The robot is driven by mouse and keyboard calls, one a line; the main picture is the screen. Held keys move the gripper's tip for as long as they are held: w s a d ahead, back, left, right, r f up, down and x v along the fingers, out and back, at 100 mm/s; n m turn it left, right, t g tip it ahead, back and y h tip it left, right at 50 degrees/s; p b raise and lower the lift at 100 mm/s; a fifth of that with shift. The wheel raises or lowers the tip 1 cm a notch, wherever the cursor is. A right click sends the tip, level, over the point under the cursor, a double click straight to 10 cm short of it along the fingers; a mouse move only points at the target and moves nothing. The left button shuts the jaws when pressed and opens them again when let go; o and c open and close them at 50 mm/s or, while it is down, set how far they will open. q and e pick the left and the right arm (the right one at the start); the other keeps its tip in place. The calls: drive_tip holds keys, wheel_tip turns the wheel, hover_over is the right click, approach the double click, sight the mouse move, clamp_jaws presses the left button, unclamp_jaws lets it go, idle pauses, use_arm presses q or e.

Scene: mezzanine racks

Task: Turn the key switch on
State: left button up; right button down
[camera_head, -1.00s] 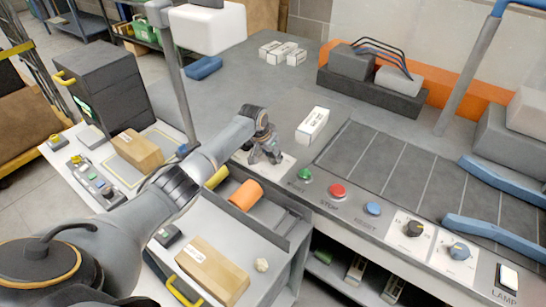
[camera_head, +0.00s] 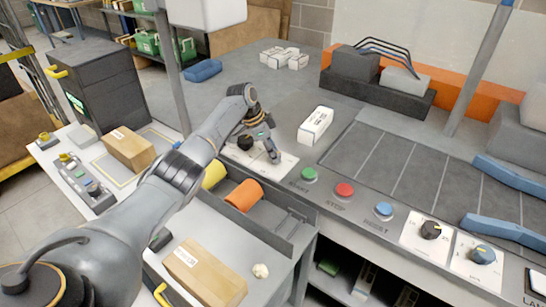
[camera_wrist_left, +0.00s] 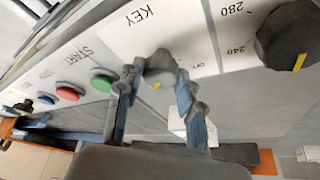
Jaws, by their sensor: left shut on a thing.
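The key switch (camera_wrist_left: 161,66) is a grey knob with a yellow mark on a white plate (camera_wrist_left: 128,40) lettered KEY. In the left wrist view it sits between the two fingers of my left gripper (camera_wrist_left: 158,78), which is shut on it. A small OFF label is on the plate beside it. In the head view my left gripper (camera_head: 259,147) is down at the white plate (camera_head: 288,164) on the panel's left end; its fingers hide the key switch there. My right gripper is in neither view.
A black dial (camera_wrist_left: 287,38) numbered 240 and 280 stands close beside the key switch. Green START (camera_head: 309,174), red STOP (camera_head: 344,190) and blue RESET (camera_head: 384,209) buttons line the panel edge. A white box (camera_head: 315,125) lies behind them. An orange cylinder (camera_head: 243,195) lies in front, lower.

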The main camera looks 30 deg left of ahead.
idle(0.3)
use_arm(q)
drive_tip(key=o, duration=1.2)
drive_tip(key=shift+c, duration=0.2)
drive_tip(key=v, duration=1.2)
drive_tip(key=shift+d+f, duration=0.1)
drive_tip(key=shift+f, duration=0.05)
